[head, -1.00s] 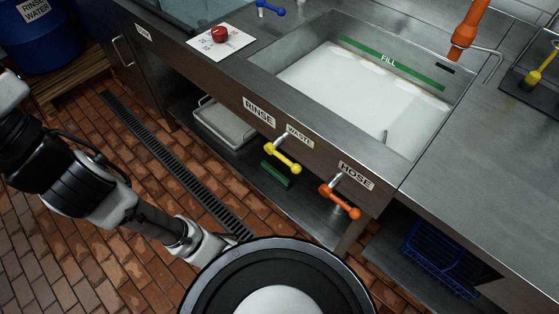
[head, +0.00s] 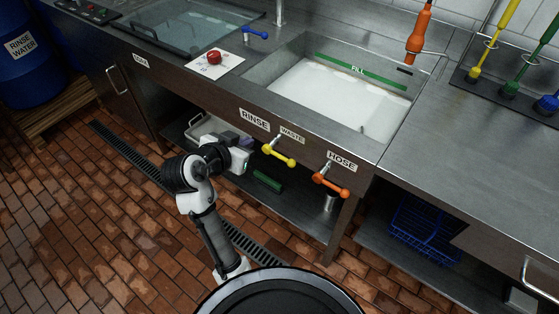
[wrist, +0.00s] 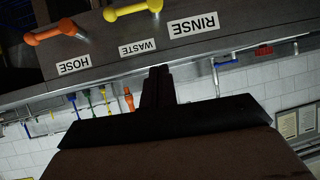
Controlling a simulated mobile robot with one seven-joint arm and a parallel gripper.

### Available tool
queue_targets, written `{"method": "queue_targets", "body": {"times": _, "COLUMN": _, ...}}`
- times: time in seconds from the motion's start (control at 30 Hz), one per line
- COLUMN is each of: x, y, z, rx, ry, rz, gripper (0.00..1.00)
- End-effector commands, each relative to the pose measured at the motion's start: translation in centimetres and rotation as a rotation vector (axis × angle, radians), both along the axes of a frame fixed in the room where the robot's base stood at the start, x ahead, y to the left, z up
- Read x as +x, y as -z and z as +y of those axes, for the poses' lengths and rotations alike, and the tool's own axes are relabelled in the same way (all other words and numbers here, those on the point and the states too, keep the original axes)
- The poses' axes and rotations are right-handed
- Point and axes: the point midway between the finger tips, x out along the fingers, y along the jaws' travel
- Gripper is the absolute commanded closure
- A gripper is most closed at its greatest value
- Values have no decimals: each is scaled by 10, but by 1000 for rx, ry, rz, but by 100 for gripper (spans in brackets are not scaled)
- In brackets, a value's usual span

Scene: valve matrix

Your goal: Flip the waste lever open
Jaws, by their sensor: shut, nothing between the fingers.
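The yellow waste lever (head: 278,155) sticks out from the sink front below the WASTE label (head: 292,136), its bar slanting down to the right. In the wrist view, which is upside down, the yellow lever (wrist: 131,10) is at the top edge, partly cut off, near the WASTE label (wrist: 137,47). My gripper (wrist: 159,73) shows there as dark fingers together and empty, apart from the lever. In the head view my white hand is just left of the lever, below the RINSE label; its fingertips are hard to make out.
An orange lever (head: 330,185) sits to the right under the HOSE label (head: 342,161). The sink (head: 345,95) holds whitish foam. A shelf with a grey tray (head: 200,128) lies below.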

Motion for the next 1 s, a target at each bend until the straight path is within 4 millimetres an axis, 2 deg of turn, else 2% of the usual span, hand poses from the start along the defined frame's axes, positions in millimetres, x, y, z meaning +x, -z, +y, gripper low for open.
{"method": "queue_targets", "body": {"times": 0.1, "x": -10, "y": 13, "z": -18, "rx": 5, "ry": 88, "rz": 58, "gripper": 100}}
{"method": "queue_targets", "body": {"times": 0.2, "x": -14, "y": 17, "z": -24, "rx": 6, "ry": 120, "rz": 77, "gripper": 100}}
{"method": "queue_targets", "body": {"times": 0.57, "x": -14, "y": 18, "z": -25, "rx": 6, "ry": 122, "rz": 80, "gripper": 100}}
{"method": "queue_targets", "body": {"times": 0.77, "x": 0, "y": 29, "z": -36, "rx": 5, "ry": 124, "rz": 83, "gripper": 100}}
{"method": "queue_targets", "body": {"times": 1.0, "x": 35, "y": 56, "z": -61, "rx": 5, "ry": 124, "rz": 84, "gripper": 100}}
